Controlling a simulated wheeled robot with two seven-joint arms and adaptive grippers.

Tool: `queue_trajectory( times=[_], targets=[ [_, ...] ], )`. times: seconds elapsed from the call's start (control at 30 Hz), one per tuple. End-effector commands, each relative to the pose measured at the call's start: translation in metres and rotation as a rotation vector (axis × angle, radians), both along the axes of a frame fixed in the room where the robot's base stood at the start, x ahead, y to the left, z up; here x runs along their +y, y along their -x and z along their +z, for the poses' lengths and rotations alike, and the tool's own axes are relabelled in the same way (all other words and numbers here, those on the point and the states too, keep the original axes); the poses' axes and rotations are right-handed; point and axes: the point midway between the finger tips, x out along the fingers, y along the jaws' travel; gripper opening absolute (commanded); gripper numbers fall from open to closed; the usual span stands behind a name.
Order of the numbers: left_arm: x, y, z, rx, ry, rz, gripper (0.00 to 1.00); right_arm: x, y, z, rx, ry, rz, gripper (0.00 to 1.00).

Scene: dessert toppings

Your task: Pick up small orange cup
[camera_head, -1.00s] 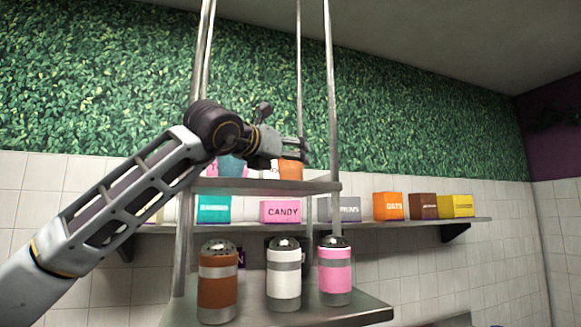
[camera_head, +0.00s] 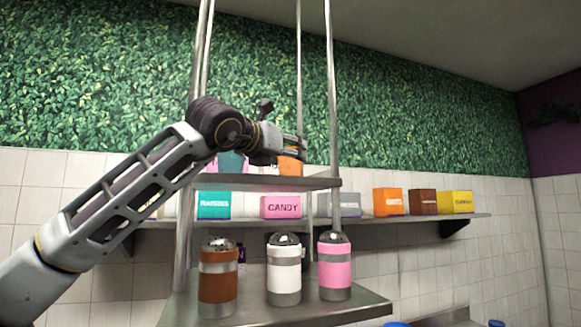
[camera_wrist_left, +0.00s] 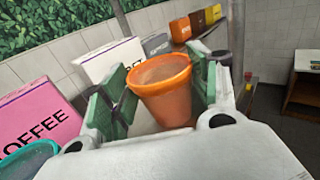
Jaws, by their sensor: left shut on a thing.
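The small orange cup (camera_head: 290,167) is at the upper hanging shelf (camera_head: 262,184), under the fingers of my left gripper (camera_head: 292,149). In the left wrist view the orange cup (camera_wrist_left: 162,92) is upright, with its open rim toward the camera. The green-padded fingers of the left gripper (camera_wrist_left: 163,88) are on either side of it, shut on it. I cannot tell whether its base is clear of the shelf. My right gripper is not in view.
A teal cup (camera_wrist_left: 28,160) and a pink coffee box (camera_wrist_left: 38,118) stand beside the gripper. Metal poles (camera_head: 333,90) rise close to the hand. Topping boxes (camera_head: 388,202) line the wall shelf. Several shakers (camera_head: 284,270) stand on the lower shelf.

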Motion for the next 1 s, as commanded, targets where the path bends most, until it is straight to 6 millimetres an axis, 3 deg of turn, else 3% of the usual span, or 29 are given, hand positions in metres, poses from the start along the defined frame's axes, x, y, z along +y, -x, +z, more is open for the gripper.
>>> queue_trajectory(
  times=[0.47, 0.67, 1.0],
  targets=[
    [0.000, 0.000, 0.007, -0.002, 0.001, 0.000, 0.48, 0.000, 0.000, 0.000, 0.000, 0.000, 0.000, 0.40],
    [0.000, 0.000, 0.021, 0.000, 0.001, -0.001, 0.48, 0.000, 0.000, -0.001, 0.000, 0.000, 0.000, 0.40],
    [-0.001, 0.001, 0.060, -0.001, 0.002, -0.001, 0.48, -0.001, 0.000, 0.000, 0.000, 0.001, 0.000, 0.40]
  ],
)
